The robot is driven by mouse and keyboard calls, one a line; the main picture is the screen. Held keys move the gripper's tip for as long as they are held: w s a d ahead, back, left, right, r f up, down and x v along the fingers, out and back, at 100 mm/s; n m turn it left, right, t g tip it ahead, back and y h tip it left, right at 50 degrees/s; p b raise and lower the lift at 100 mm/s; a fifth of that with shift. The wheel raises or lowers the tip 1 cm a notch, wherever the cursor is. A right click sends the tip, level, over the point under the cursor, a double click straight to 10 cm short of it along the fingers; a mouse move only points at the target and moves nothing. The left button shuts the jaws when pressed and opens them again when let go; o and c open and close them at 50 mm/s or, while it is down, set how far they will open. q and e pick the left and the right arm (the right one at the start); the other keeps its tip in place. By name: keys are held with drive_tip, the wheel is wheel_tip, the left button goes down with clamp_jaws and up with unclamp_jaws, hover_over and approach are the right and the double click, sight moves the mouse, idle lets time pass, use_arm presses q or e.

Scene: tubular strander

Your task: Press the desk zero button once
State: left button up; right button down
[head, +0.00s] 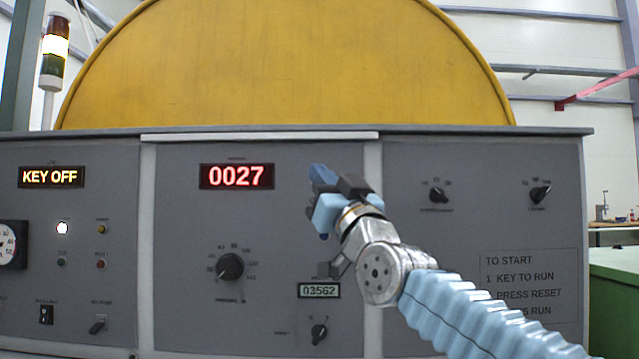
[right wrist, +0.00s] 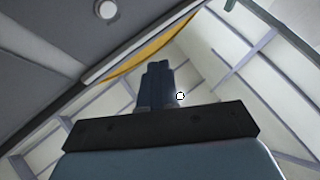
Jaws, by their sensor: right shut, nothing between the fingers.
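The grey control desk (head: 290,215) fills the head view. My right gripper (head: 320,172) is in front of its middle panel, just right of the red 0027 display (head: 237,176). Its dark blue fingers are shut with nothing between them; they also show in the right wrist view (right wrist: 157,68). A round pale button (right wrist: 106,10) sits on a grey panel at the top left of the right wrist view, apart from the fingertips. I cannot read its label, so I cannot tell if it is the zero button. In the head view my gripper and arm hide part of the panel. My left gripper is not in view.
A black dial (head: 230,267), a 03562 counter (head: 319,291) and a small knob (head: 319,333) are on the same panel. The left panel has a KEY OFF display (head: 51,177), lamps and switches. Two knobs (head: 437,195) (head: 540,194) are on the right panel. A yellow drum guard (head: 290,65) rises behind.

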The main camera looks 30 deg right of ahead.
drive_tip(key=w+d+p, duration=0.3)
drive_tip(key=w+d, duration=0.1)
drive_tip(key=w, duration=0.3)
drive_tip(key=shift+w+d, duration=0.25)
drive_tip(key=shift+w, duration=0.05)
idle(2.2)
drive_tip(key=shift+w+d, duration=0.25)
drive_tip(key=shift+w, duration=0.1)
drive_tip(key=shift+w+d+p, duration=0.2)
drive_tip(key=shift+w+p, duration=0.1)
drive_tip(key=shift+p, duration=0.1)
idle(0.5)
drive_tip(key=shift+s+a+b, duration=0.45)
drive_tip(key=shift+s+b, duration=0.2)
drive_tip(key=shift+b, duration=0.1)
